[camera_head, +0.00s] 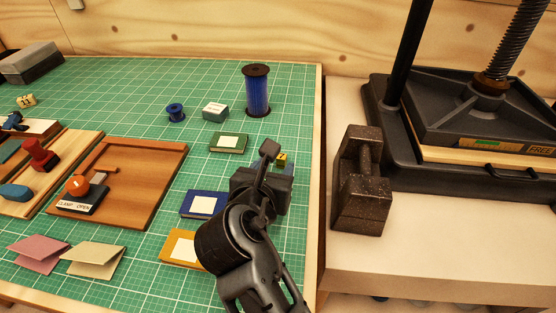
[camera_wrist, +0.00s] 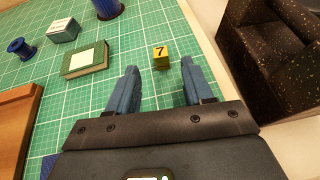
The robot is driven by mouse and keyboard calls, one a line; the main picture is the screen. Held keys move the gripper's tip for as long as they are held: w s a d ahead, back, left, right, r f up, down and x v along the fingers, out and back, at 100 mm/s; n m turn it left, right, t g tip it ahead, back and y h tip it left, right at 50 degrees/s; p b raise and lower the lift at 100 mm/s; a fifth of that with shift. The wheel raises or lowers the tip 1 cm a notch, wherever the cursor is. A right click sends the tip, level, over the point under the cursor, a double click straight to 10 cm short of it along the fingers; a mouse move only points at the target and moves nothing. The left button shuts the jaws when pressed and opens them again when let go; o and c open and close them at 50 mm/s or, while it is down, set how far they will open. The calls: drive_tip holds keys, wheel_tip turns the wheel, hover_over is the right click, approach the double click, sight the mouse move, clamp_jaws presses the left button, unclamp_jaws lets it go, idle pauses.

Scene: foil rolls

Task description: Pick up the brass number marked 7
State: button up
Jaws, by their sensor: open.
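The brass number marked 7 (camera_wrist: 161,57) is a small yellow block with a black 7 on its face. It stands on the green cutting mat (camera_wrist: 150,22). In the wrist view it sits ahead of my gripper (camera_wrist: 158,78), between the lines of the two fingers and a little beyond their tips. My gripper is open and empty, with blue-grey fingers apart. In the head view the block (camera_head: 282,157) shows just beyond my gripper (camera_head: 272,160), partly hidden by it.
A green book (camera_head: 229,143), a blue book (camera_head: 203,204) and a yellow book (camera_head: 182,248) lie left of my arm. A blue foil roll (camera_head: 257,92) stands behind. A dark speckled weight (camera_head: 361,190) stands to the right, beyond the mat's edge. Mat around the block is clear.

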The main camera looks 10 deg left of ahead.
sight(281, 159)
drive_tip(key=shift+x, duration=2.4)
drive_tip(key=shift+r, duration=0.1)
drive_tip(key=shift+c, duration=0.5)
clamp_jaws()
